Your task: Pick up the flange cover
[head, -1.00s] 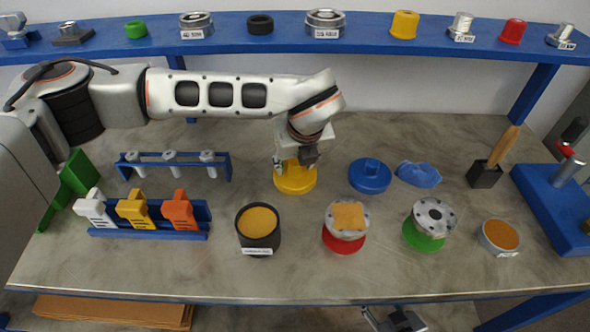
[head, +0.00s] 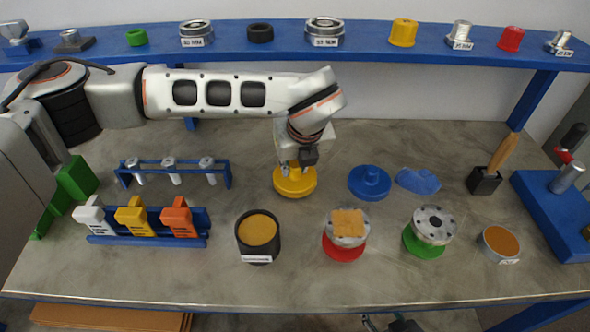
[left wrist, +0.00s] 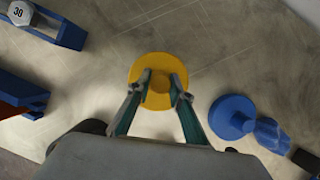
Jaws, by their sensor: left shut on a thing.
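The yellow flange cover (head: 296,187), a round disc with a raised knob, is at the middle back of the table in the head view. It also shows in the left wrist view (left wrist: 159,68). My left gripper (head: 297,168) is above it, pointing down, with its fingers shut on the knob from both sides (left wrist: 160,86). I cannot tell whether the disc is clear of the table. A second, blue cover (head: 370,183) lies to its right. Only a small part of what may be my right gripper (head: 392,323) shows below the front table edge.
In front stand a black cup (head: 258,236), a red-based vessel (head: 345,247), a green-based vessel (head: 424,244) and a grey bowl (head: 499,243). A blue cloth (head: 418,180) lies right of the blue cover. A blue rack (head: 123,173) stands left. A blue shelf (head: 285,42) runs behind.

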